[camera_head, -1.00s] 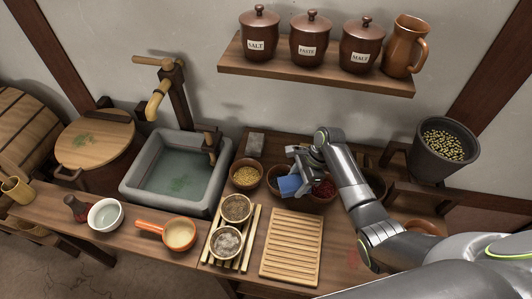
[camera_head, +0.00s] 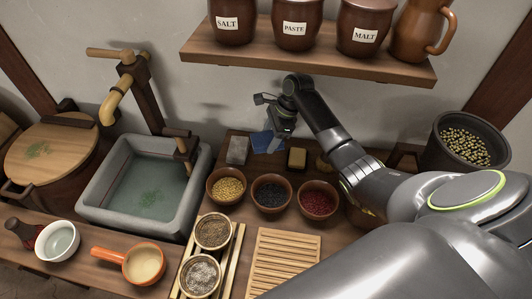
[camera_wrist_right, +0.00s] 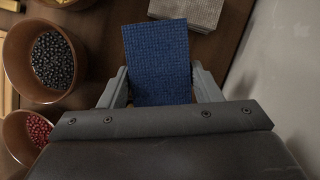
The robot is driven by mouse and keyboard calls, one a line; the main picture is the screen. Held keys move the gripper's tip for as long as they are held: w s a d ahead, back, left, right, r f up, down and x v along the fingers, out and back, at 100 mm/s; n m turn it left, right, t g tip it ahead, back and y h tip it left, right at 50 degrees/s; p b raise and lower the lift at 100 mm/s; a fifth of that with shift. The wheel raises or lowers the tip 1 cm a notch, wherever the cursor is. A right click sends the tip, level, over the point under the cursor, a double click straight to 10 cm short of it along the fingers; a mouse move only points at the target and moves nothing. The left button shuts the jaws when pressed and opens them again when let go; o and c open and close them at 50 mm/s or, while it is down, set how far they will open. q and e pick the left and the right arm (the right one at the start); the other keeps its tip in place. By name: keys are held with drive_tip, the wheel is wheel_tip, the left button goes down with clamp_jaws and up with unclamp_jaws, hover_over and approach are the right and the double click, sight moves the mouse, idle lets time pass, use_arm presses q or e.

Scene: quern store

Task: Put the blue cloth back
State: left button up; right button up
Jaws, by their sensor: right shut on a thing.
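The blue cloth (camera_head: 261,142) is a small, flat, stiff-looking square with a woven texture. My right gripper (camera_head: 272,138) is shut on it, near the wall at the back of the counter, behind the bowls. In the right wrist view the cloth (camera_wrist_right: 158,58) stands out between the two fingers of my right gripper (camera_wrist_right: 160,84). Whether the cloth touches the counter I cannot tell. My left gripper is not in view.
A grey folded cloth or block (camera_head: 237,150) lies left of the blue cloth, and a yellow-brown block (camera_head: 297,158) lies right. Bowls of yellow grains (camera_head: 226,187), black beans (camera_head: 271,193) and red beans (camera_head: 318,199) stand in front. The jar shelf (camera_head: 300,62) hangs above.

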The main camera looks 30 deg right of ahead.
sight(266, 158)
wheel_tip(266, 158, down, 7)
drive_tip(key=shift+r, duration=0.1)
idle(0.4)
drive_tip(key=o, duration=0.9)
drive_tip(key=shift+o, duration=0.2)
drive_tip(key=v, duration=1.2)
drive_tip(key=shift+a, duration=0.1)
